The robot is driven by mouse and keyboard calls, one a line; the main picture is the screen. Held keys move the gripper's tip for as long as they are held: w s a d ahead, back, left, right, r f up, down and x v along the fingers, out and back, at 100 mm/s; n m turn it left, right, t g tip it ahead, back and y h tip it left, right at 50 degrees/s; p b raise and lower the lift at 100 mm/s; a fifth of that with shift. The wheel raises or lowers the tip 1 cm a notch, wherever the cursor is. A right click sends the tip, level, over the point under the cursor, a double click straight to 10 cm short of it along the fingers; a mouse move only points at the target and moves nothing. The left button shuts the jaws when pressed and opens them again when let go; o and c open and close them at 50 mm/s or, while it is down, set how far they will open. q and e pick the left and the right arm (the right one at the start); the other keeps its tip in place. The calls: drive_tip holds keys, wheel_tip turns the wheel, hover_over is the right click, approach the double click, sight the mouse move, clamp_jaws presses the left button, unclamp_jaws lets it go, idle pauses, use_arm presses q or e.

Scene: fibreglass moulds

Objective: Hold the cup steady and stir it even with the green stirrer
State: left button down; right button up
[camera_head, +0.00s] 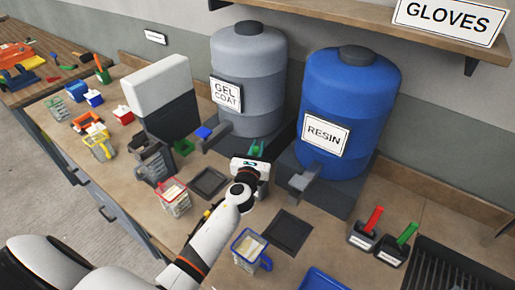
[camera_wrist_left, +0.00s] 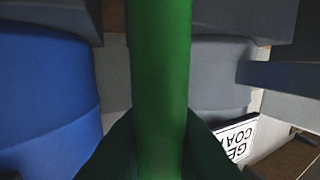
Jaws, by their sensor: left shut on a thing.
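My left gripper (camera_head: 254,156) is stretched out in front of the grey tank and is shut on a green bar (camera_wrist_left: 162,70). The bar fills the middle of the left wrist view between the dark fingers. A little green also shows past the gripper in the head view (camera_head: 257,146); I cannot tell whether it is a stirrer or a cup handle. A clear cup with a blue rim and handle (camera_head: 243,248) stands nearest, with pale contents. A red-rimmed cup (camera_head: 174,198) stands left of the arm. A green handle (camera_head: 407,234) stands in a black holder at the right. My right gripper is out of view.
A grey GEL COAT tank (camera_head: 250,75) and a blue RESIN tank (camera_head: 350,90) stand at the back, with taps facing forward. Black square pads (camera_head: 287,232) lie on the bench. A red handle (camera_head: 373,219) stands beside the green one. A blue tray (camera_head: 320,281) lies at the front edge.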

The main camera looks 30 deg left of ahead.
use_arm(q)
wheel_tip(320, 180, up, 7)
drive_tip(key=p, duration=0.2)
drive_tip(key=shift+p, duration=0.35)
idle(0.6)
